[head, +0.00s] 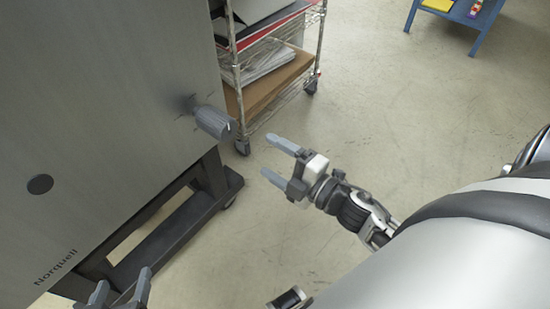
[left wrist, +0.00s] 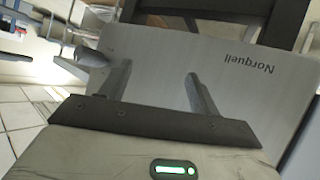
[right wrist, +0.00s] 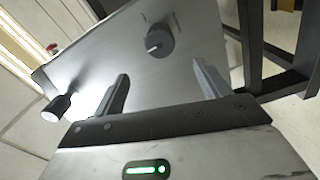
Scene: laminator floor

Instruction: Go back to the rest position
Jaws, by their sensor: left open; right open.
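My right gripper (head: 275,161) is open and empty in the head view, above the floor to the right of the grey Norquell machine (head: 100,110). My left gripper (head: 125,280) shows at the bottom left edge of the head view, only its fingers visible, open and empty near the machine's lower front. In the left wrist view, the open fingers (left wrist: 158,85) point towards the machine's panel (left wrist: 165,55). In the right wrist view, the open fingers (right wrist: 160,85) point towards a machine panel with a round knob (right wrist: 160,40). Nothing is between either pair of fingers.
A grey cylindrical knob (head: 212,121) sticks out from the machine's side. The machine stands on a dark wheeled frame (head: 180,235). A wire cart (head: 318,45) with boards and papers stands behind. A blue table (head: 462,14) is at the far right. The middle floor (head: 400,110) is clear.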

